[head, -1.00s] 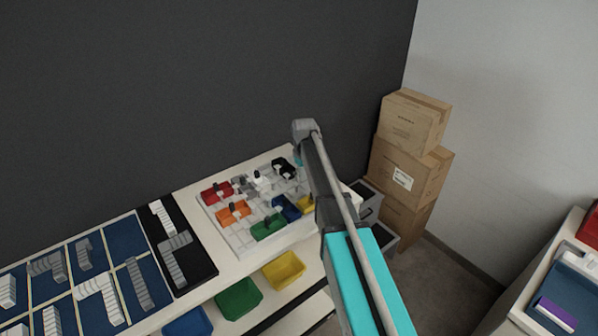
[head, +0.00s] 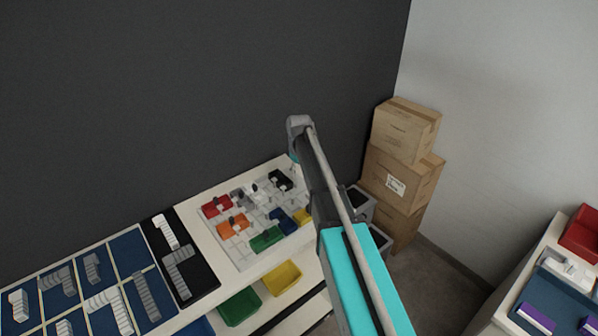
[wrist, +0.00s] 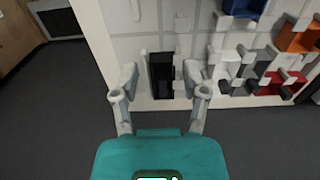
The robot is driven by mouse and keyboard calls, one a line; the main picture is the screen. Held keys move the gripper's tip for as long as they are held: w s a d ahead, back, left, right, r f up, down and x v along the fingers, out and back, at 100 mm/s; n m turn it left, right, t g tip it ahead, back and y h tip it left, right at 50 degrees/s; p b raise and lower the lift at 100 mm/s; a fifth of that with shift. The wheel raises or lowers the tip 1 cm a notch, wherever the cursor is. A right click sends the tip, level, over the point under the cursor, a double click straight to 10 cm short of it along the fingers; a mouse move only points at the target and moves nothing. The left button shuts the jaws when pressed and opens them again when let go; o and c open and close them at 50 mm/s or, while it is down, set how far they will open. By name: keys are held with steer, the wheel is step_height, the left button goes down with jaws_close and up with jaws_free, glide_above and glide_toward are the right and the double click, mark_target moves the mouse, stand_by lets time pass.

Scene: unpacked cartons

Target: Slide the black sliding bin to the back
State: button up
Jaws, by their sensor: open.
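The black sliding bin (head: 281,180) sits at the far right of the white board (head: 228,243), by the wall. In the wrist view the bin (wrist: 162,75) shows as a small dark box near the board's edge. My gripper (wrist: 160,80) is open and empty, with one finger on each side of the bin. I cannot tell whether a finger touches it or how high the fingers are. In the head view my arm hides most of the gripper.
Red (head: 216,206), orange (head: 233,225), green (head: 266,239) and blue bins (head: 284,221) share the board. A grey-and-white bin (wrist: 231,60) is right of the black one in the wrist view. Stacked cartons (head: 404,172) stand right of the shelf. A dark wall rises behind.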

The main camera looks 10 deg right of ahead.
steer(key=shift+r+p, duration=2.15)
steer(key=shift+r, duration=0.35)
steer(key=s+f+m+b, duration=0.1)
steer(key=s+f+b, duration=0.1)
steer(key=s, duration=0.7)
steer(key=s+f+m+b, duration=0.2)
steer(key=s+f+b, duration=0.1)
steer(key=s, duration=0.5)
steer(key=shift+s+a+f, duration=0.15)
steer(key=shift+s+a, duration=0.25)
steer(key=s+f+m+b, duration=0.1)
steer(key=s+m, duration=0.1)
steer(key=s, duration=0.8)
steer(key=shift+s+a, duration=0.15)
steer(key=shift+s, duration=0.1)
steer(key=shift+f, duration=0.1)
